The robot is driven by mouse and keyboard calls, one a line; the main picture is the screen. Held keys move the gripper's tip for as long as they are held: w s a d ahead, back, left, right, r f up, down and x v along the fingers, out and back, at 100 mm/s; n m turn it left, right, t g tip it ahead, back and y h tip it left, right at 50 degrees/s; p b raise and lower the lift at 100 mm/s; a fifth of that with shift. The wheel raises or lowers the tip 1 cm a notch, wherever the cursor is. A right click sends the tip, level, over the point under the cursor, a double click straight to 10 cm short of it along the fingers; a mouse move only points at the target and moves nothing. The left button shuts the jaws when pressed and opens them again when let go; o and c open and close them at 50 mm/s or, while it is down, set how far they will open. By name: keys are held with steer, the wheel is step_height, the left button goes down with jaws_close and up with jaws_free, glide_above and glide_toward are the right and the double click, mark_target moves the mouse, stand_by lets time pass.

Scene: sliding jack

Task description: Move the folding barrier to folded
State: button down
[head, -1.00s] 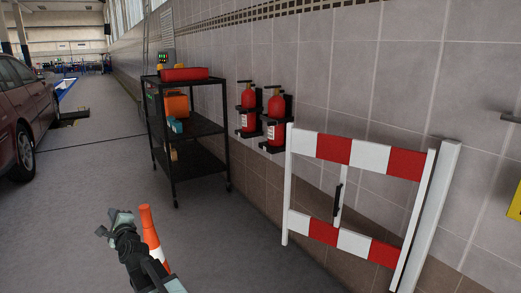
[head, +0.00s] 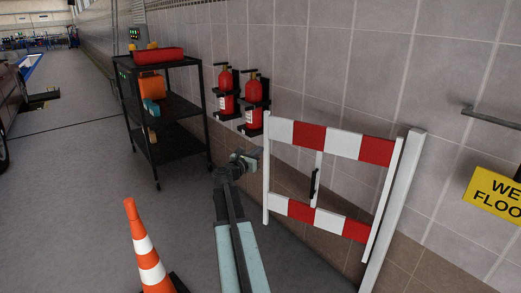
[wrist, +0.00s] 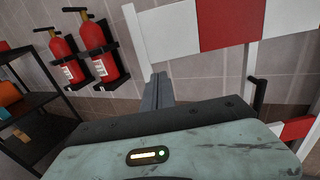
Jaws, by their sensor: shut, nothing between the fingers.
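The folding barrier (head: 345,145) is a red and white striped frame on the right in the head view, hinged at a white post (head: 395,205). It stands at an angle out from the tiled wall. A black handle (head: 314,184) sits on its middle upright; the handle also shows at the right of the wrist view (wrist: 257,95). My gripper (head: 247,156) is shut and empty, just left of the barrier's free end upright (head: 266,170). In the wrist view its fingers (wrist: 158,88) point toward the barrier's left end. Whether they touch it I cannot tell.
A traffic cone (head: 141,250) stands on the floor left of my arm. A black shelf cart (head: 165,110) and two fire extinguishers (head: 240,98) are along the wall behind. A yellow wet floor sign (head: 497,197) and a wall rail (head: 492,117) are at right.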

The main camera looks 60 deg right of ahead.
steer(key=d, duration=1)
steer(key=shift+w+d, duration=0.4)
steer(key=shift+w, duration=0.05)
